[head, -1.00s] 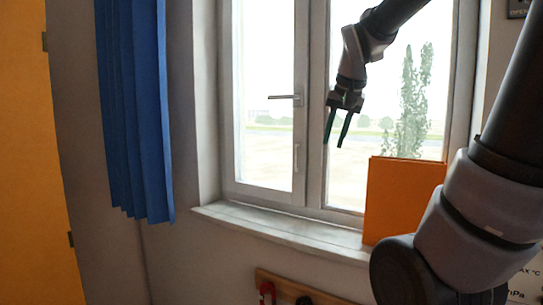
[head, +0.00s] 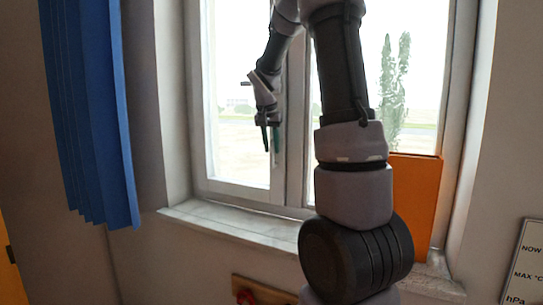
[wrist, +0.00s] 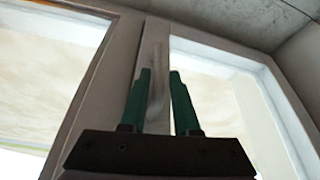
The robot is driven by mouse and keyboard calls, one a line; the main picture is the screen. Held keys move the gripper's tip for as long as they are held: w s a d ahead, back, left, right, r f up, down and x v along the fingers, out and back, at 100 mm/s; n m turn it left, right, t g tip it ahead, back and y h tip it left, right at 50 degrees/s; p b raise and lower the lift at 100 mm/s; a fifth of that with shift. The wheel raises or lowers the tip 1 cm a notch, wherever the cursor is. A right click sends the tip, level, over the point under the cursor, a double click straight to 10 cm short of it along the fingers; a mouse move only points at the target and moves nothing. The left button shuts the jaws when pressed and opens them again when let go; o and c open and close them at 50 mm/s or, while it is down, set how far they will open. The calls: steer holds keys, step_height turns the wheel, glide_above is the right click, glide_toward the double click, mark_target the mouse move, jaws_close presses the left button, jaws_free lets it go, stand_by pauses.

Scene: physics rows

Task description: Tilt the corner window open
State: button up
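The corner window (head: 236,190) has two panes side by side, and its left sash looks closed. My gripper (head: 271,148) points down in front of the left sash's right-hand edge. In the wrist view my gripper (wrist: 160,85) has its two green fingers apart. A pale upright bar (wrist: 156,75), perhaps a handle, shows between them; I cannot tell if they touch it.
An orange panel (head: 415,200) stands on the sill (head: 225,222) at the right, behind my arm. A blue curtain (head: 90,120) hangs at the left. A rail with a red item (head: 262,292) is on the wall below. A sign (head: 525,265) is at lower right.

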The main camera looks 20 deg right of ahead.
mark_target(273, 152)
steer(key=shift+x, duration=1.95)
steer(key=shift+s, duration=0.1)
jaws_close()
